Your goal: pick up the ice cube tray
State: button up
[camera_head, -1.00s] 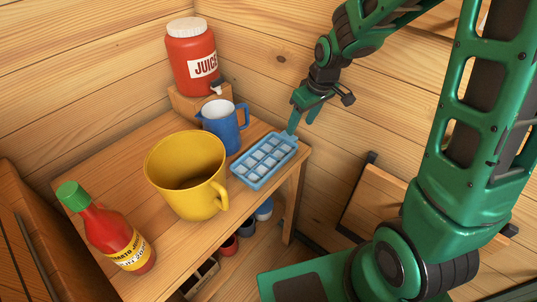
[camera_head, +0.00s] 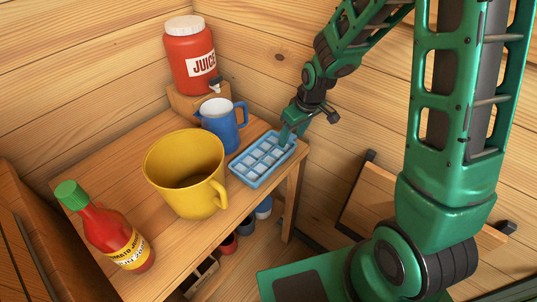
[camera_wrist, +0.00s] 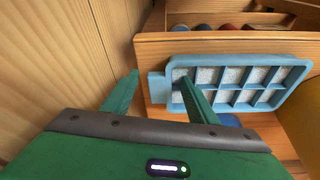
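The ice cube tray (camera_head: 262,161) is light blue with whitish cubes in its cells. It lies on the wooden table near the right edge. It also shows in the wrist view (camera_wrist: 240,84), with a tab at its left end. My gripper (camera_head: 289,137) is at the tray's far right end, pointing down. One finger overlaps the tray's cells near the tab and the other is left of the tray. I cannot tell whether either finger touches it.
A blue pitcher (camera_head: 221,128) stands just behind the tray, and a yellow mug (camera_head: 176,170) stands to its left. A sauce bottle (camera_head: 108,231) and a red juice dispenser (camera_head: 188,60) are farther off. Wooden walls (camera_head: 265,60) stand close behind the table.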

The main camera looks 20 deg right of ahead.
grip_shut()
jog(key=shift+r, duration=0.15)
